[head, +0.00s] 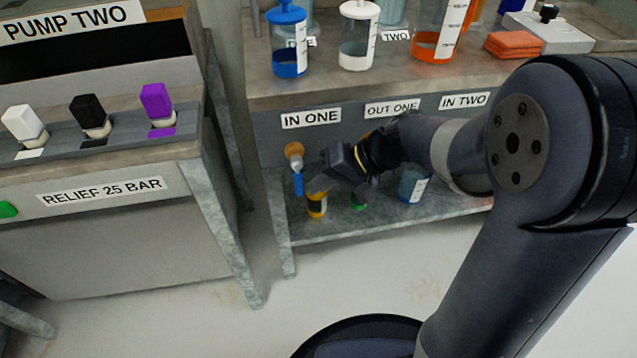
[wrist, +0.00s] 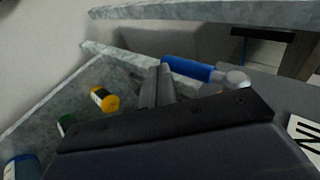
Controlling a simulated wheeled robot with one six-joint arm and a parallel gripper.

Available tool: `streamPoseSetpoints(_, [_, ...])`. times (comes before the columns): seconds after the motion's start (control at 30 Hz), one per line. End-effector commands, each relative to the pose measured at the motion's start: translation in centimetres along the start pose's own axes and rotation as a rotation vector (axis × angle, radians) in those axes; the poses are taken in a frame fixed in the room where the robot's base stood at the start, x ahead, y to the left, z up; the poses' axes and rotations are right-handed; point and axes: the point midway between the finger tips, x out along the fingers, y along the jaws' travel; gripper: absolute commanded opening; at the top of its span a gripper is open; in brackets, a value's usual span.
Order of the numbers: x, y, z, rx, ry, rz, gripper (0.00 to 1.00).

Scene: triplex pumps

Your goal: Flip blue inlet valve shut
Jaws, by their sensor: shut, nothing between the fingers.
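The blue inlet valve handle (head: 298,184) hangs straight down from a brass and white fitting (head: 295,155) under the IN ONE label (head: 311,118). In the wrist view the blue handle (wrist: 187,69) runs from a pale round pivot (wrist: 236,80) towards the fingers. My gripper (head: 322,178) is just right of the handle in the head view. Its fingers (wrist: 161,75) are shut and empty, close beside the handle's free end. I cannot tell whether they touch it. My wrist hides part of the panel under OUT ONE.
A yellow-topped bottle (head: 316,205), a green-capped item (head: 358,202) and a blue container (head: 412,185) stand on the lower shelf (head: 385,218). The upper shelf with its jars overhangs the valve. The floor in front is clear.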

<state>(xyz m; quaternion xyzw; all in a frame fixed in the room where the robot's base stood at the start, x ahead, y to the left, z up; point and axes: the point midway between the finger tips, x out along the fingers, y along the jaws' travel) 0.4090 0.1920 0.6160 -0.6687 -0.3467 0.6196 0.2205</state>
Motion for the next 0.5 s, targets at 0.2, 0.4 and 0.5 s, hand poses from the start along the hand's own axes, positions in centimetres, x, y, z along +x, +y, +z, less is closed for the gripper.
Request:
streamPoseSetpoints(0.2, [-1.9, -0.2, -0.1, 0.002, 0.003, 0.0, 0.0])
streamPoseSetpoints(0.4, [-6.1, -0.3, -0.1, 0.001, 0.005, 0.001, 0.0])
streamPoseSetpoints(0.5, [-8.0, -0.2, -0.1, 0.002, 0.004, 0.0, 0.0])
